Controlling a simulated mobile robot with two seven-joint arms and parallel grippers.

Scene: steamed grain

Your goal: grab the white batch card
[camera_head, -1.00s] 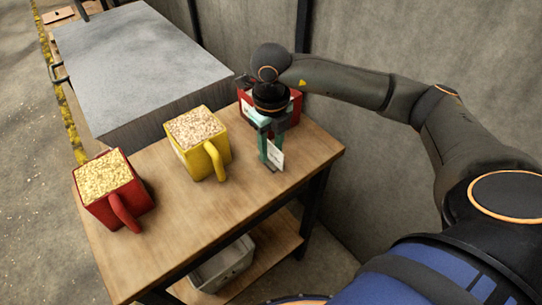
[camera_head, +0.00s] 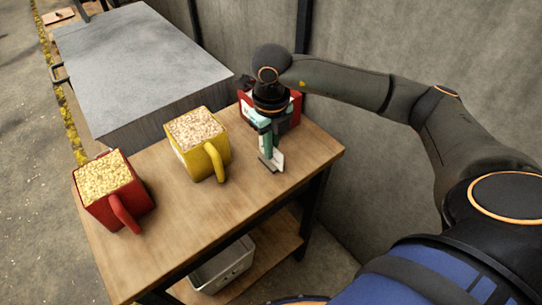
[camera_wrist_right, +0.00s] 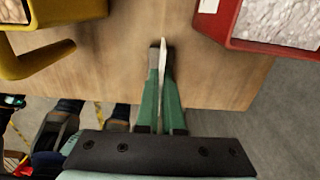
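The white batch card (camera_head: 279,161) is at the right part of the wooden table, by the fingertips of my right gripper (camera_head: 269,160). In the right wrist view the card (camera_wrist_right: 162,62) shows nearly edge-on, as a thin upright strip between the two green fingers (camera_wrist_right: 161,85). The fingers are close together on either side of it, so the gripper appears shut on the card. The card's lower end is at or near the tabletop; I cannot tell if it touches. Part of the card is hidden by the fingers. My left gripper is not in view.
A yellow grain-filled container (camera_head: 203,160) stands left of the gripper, and a red one (camera_head: 99,205) farther left. Another red container (camera_head: 292,112) is just behind the gripper. The table (camera_head: 230,205) is bare in front. A grey block (camera_head: 140,65) adjoins it, and a wall stands behind.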

